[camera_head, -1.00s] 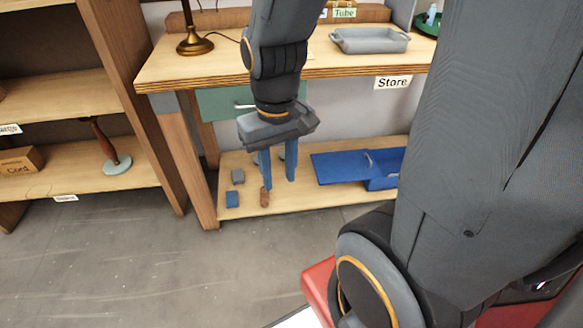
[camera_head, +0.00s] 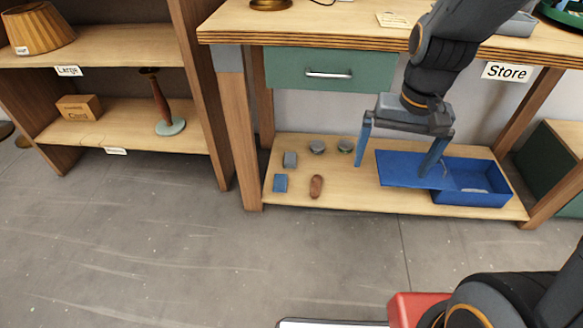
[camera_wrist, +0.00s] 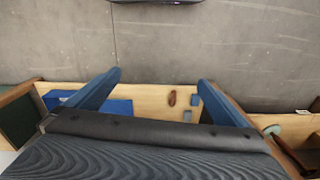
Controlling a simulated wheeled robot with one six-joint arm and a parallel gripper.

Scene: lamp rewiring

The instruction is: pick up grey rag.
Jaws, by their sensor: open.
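A small grey piece (camera_head: 290,159) lies on the lower shelf (camera_head: 380,197) of the bench, near its left end; it looks like the grey rag, though I cannot be sure. It also shows as a grey patch in the wrist view (camera_wrist: 187,116). Two round greyish things (camera_head: 317,147) (camera_head: 345,145) lie behind and to its right. My gripper (camera_head: 393,168) is open and empty, pointing down in front of the blue box's lid, to the right of the grey piece. In the wrist view my gripper (camera_wrist: 158,78) has its two fingers wide apart with nothing between them.
A blue piece (camera_head: 280,183) and a brown oval thing (camera_head: 316,186) lie close in front of the grey piece. A blue box (camera_head: 472,198) with a flat lid (camera_head: 408,163) fills the shelf's right part. The benchtop (camera_head: 330,35) and green drawer (camera_head: 290,70) overhang the shelf.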

